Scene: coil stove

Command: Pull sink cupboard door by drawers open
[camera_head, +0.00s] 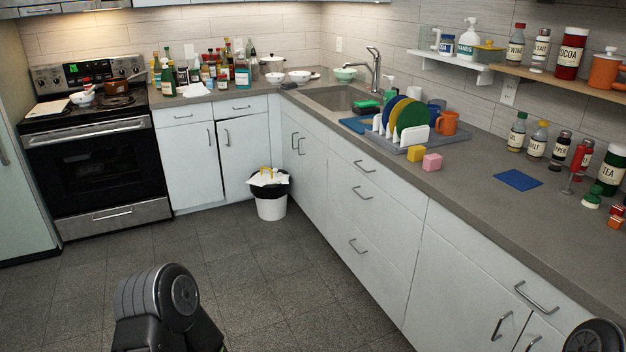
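The white sink cupboard stands under the sink (335,97) in the right-hand counter run. Its door by the drawers (314,185) looks shut and flush, with a small vertical metal handle (301,146) near its top left edge. The other sink cupboard door (287,150) is beside it, also shut, with its own handle (294,140). The stack of drawers (370,225) with horizontal handles is directly to the right and is shut. Only rounded dark links of my arms show at the bottom edge, far from the door. Neither gripper's fingers are in view.
A white bin (270,195) with a black liner and crumpled contents stands on the floor near the corner, close to the sink cupboard. The tiled floor (245,270) before the drawers is clear. The stove (95,165) stands at the left.

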